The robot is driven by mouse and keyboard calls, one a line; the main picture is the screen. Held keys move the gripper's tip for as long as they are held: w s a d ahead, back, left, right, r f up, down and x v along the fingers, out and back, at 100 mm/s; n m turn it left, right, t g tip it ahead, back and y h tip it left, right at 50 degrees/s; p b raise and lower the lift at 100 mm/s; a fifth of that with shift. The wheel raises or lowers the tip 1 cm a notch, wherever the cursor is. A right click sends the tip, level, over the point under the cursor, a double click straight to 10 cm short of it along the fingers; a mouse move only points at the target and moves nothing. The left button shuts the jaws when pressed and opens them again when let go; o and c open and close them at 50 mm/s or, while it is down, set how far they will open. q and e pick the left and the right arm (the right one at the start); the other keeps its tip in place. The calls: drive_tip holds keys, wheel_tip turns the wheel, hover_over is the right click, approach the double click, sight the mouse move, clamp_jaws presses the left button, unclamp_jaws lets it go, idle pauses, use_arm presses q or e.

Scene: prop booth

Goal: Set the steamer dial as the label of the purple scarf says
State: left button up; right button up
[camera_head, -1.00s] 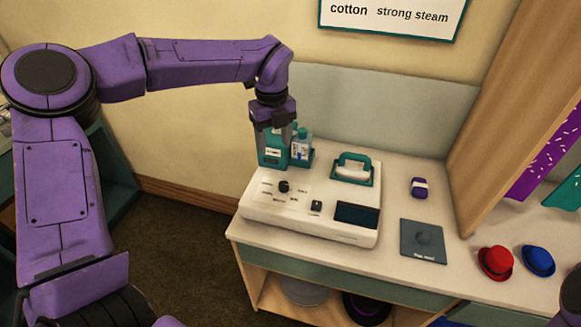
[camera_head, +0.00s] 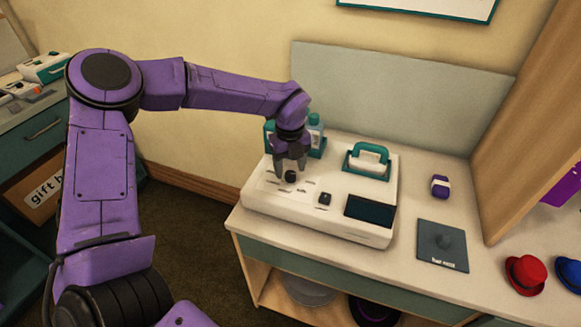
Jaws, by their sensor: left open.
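The white steamer (camera_head: 262,204) stands on the counter with a dark screen (camera_head: 369,210) and a small black switch (camera_head: 324,198) on its sloped top. Its black dial (camera_head: 291,177) is at the left of the panel. My left gripper (camera_head: 290,170) is open, fingers pointing down, directly over the dial, with a finger on either side of it; whether they touch it I cannot tell. The dial's pointer and its small markings are too small to read. A purple scarf (camera_head: 561,187) shows only in part at the right edge, and no label on it is in view. My right gripper is not in view.
A teal-handled steamer head (camera_head: 367,160) rests on the steamer, and teal bottles (camera_head: 315,133) stand behind it. A purple and white roll (camera_head: 440,186), a grey mat (camera_head: 442,246) and a red hat (camera_head: 524,275) lie to the right. A wooden panel (camera_head: 528,130) rises there.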

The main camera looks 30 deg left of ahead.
use_arm(q)
drive_tip(key=shift+w+f, duration=0.15)
drive_tip(key=shift+f, duration=0.75)
drive_tip(key=c, duration=1)
drive_tip(key=shift+r, duration=0.1)
drive_tip(key=shift+c, duration=0.2)
drive_tip(key=m+p, duration=0.2)
drive_tip(key=m, duration=0.3)
drive_tip(key=shift+m, duration=0.4)
drive_tip(key=m+p, duration=0.2)
drive_tip(key=m, duration=0.2)
drive_tip(key=shift+r, duration=0.1)
drive_tip(key=m+p, duration=0.2)
drive_tip(key=m, duration=0.3)
drive_tip(key=shift+m, duration=0.4)
drive_tip(key=m+p, duration=0.2)
drive_tip(key=m, duration=0.2)
drive_tip(key=shift+m, duration=0.3)
